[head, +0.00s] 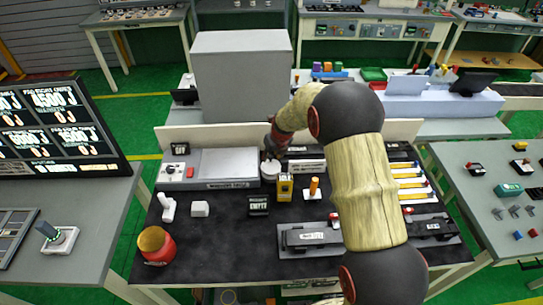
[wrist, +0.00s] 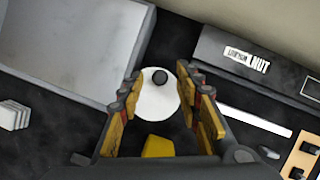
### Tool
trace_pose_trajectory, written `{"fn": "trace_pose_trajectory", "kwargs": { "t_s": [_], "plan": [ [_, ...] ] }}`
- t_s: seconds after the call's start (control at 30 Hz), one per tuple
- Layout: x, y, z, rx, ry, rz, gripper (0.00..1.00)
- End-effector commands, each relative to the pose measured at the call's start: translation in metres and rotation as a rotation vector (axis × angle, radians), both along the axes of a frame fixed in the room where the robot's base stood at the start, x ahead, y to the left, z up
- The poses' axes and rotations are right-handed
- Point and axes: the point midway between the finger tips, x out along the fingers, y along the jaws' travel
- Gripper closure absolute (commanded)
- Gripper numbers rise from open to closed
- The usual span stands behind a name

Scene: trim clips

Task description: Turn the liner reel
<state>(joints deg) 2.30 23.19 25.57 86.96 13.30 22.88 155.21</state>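The liner reel (wrist: 156,100) is a white disc with a small dark knob (wrist: 160,77) near its far rim in the wrist view. In the head view the reel (head: 270,170) is a small white round at the back middle of the black-topped bench. My gripper (wrist: 161,84) is open, its yellow-padded fingers on either side of the knob and over the reel. Whether a finger touches the knob or reel I cannot tell. In the head view my gripper (head: 272,150) is dark and small above the reel, partly hidden by my arm.
A grey flat-topped unit (head: 222,165) stands left of the reel. A dark labelled box (wrist: 250,58) lies to its right in the wrist view. A yellow block (head: 284,187) stands just in front of it. A red jar (head: 156,246) stands at the bench's front left.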

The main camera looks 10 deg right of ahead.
Motion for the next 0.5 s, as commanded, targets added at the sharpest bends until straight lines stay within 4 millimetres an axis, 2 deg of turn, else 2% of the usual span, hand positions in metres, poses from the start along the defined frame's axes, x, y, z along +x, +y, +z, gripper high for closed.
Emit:
{"fn": "trace_pose_trajectory", "kwargs": {
  "t_s": [0.07, 0.5],
  "plan": [
    [-0.0001, 0.0001, 0.0003, 0.0, 0.0, 0.0, 0.66],
    [-0.0004, 0.0, 0.0003, 0.0, 0.0, 0.001, 0.9]
  ]
}}
